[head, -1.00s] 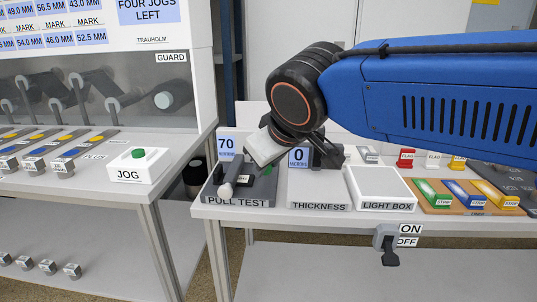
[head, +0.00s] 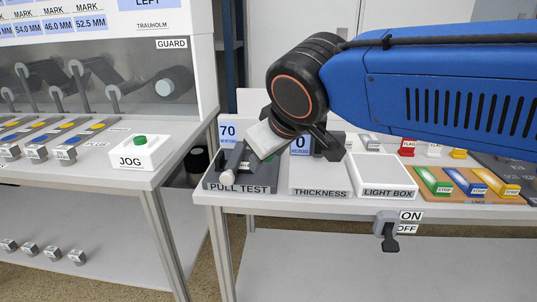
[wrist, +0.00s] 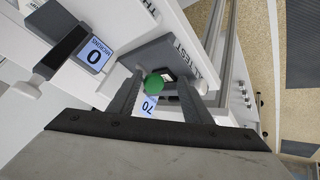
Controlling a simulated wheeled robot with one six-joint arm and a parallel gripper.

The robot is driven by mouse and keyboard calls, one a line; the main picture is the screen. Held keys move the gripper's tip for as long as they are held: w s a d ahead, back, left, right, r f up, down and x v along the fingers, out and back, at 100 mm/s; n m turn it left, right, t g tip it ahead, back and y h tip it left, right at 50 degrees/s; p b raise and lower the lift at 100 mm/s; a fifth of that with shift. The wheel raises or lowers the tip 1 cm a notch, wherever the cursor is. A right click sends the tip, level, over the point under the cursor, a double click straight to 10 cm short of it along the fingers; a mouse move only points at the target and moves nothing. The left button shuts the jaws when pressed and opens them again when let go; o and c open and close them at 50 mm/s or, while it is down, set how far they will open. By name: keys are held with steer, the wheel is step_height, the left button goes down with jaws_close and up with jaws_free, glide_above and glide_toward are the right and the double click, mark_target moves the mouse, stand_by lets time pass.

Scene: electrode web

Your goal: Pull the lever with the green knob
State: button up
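The green knob (wrist: 153,86) shows in the wrist view between the two dark fingers of my gripper (wrist: 164,82). The fingers are open, with a visible gap between the knob and the right finger. I cannot tell whether the left finger touches it. The knob lies beside the "70" display at the grey pull test unit (wrist: 160,48). In the head view the pull test unit (head: 212,183) sits at the near left corner of the right bench, under my gripper, and the knob cannot be made out clearly there.
The thickness unit (head: 320,181) and light box (head: 381,172) stand right of the pull test. A switch (head: 386,232) marked ON/OFF hangs from the bench front. A separate green button (head: 140,140) sits on the JOG box on the left bench. A gap separates the benches.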

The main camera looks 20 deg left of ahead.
steer(key=shift+r, duration=0.15)
steer(key=v, duration=1.7)
steer(key=shift+s, duration=0.2)
steer(key=shift+d, duration=0.1)
